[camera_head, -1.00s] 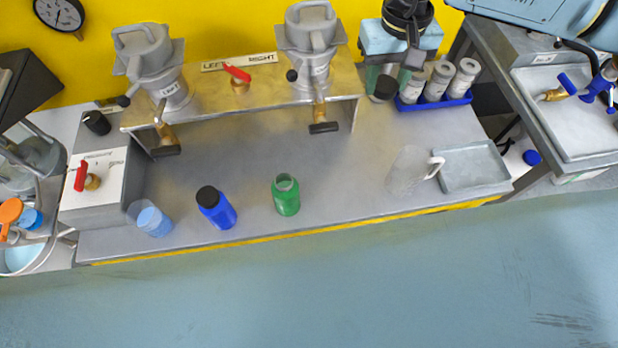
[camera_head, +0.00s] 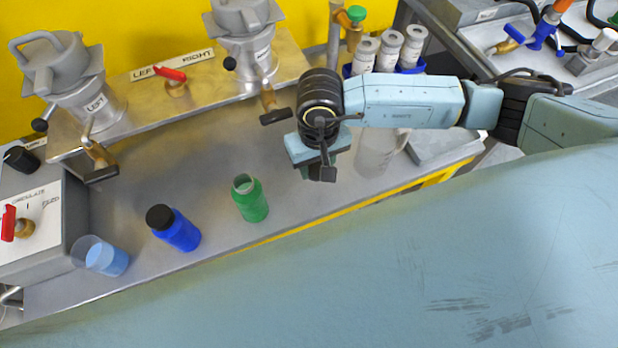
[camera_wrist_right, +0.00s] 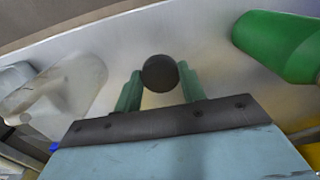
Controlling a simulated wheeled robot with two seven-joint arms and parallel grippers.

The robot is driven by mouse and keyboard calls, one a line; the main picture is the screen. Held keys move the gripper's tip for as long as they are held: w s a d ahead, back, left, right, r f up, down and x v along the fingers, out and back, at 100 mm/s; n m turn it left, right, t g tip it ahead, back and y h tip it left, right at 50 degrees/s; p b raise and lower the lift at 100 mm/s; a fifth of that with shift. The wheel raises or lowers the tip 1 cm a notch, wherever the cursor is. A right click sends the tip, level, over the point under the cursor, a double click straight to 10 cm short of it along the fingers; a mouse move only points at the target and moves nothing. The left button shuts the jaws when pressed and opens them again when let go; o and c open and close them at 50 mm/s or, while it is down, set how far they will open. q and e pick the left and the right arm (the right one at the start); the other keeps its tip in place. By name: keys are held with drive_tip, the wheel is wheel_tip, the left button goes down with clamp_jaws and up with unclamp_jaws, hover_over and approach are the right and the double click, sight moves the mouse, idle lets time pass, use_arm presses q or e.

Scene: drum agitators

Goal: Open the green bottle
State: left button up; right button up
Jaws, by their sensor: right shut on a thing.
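The green bottle (camera_head: 251,201) stands upright on the metal worktop, left of my right gripper. Its mouth shows open, with no cap on it. It also shows at the upper right of the right wrist view (camera_wrist_right: 280,45). My right gripper (camera_head: 308,173) hangs over the worktop between the green bottle and a clear jug (camera_head: 376,157). In the right wrist view, its green fingers (camera_wrist_right: 160,90) are shut on a black round cap (camera_wrist_right: 160,73), apart from the bottle. The head view does not clearly show the cap. My left gripper is not in view.
A blue bottle (camera_head: 178,230) with a black cap and a cup of blue liquid (camera_head: 105,258) stand left of the green bottle. A raised metal shelf (camera_head: 195,95) with valves is behind. A blue rack (camera_head: 410,68) holds several grey-white bottles. The front worktop has bare patches.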

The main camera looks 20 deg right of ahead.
wheel_tip(320, 180, down, 6)
idle(0.4)
drive_tip(key=shift+f+b, duration=0.1)
drive_tip(key=shift+b, duration=0.2)
drive_tip(key=o, duration=1.1)
